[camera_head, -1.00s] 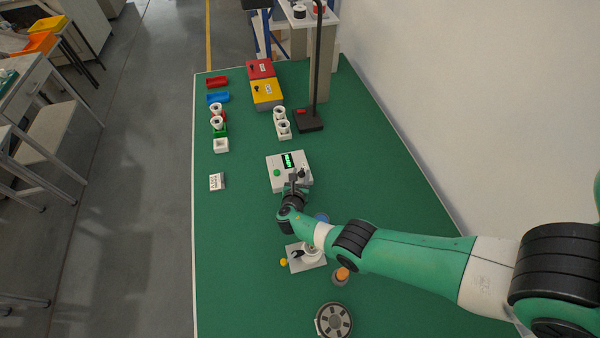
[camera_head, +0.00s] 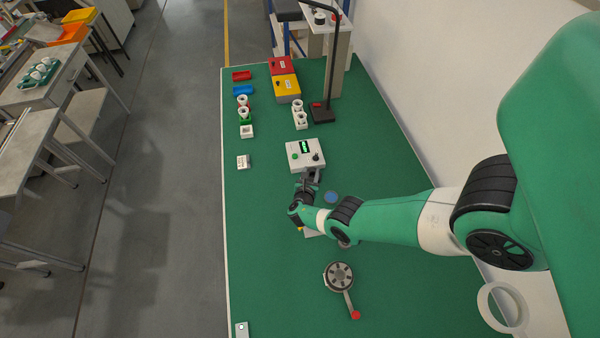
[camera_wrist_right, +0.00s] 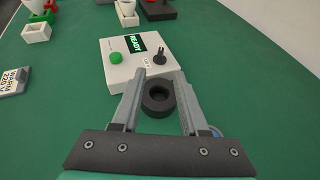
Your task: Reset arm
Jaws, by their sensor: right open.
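My right gripper (camera_head: 312,174) is at the near edge of a white control box (camera_head: 298,148). In the right wrist view its two grey fingers (camera_wrist_right: 154,78) are apart, with nothing gripped. A black ring (camera_wrist_right: 158,108) shows between and beyond the fingers, in front of the box; I cannot tell its height. My right arm comes in from the right and partly hides a light plate (camera_head: 313,234). My left gripper is not in view.
Red (camera_head: 281,66) and yellow (camera_head: 286,88) boxes stand at the back. White holders (camera_head: 299,115), small trays (camera_head: 242,90) and a black stand (camera_head: 322,113) are nearer. A round grey device with a red-ended handle (camera_head: 340,277) lies in front.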

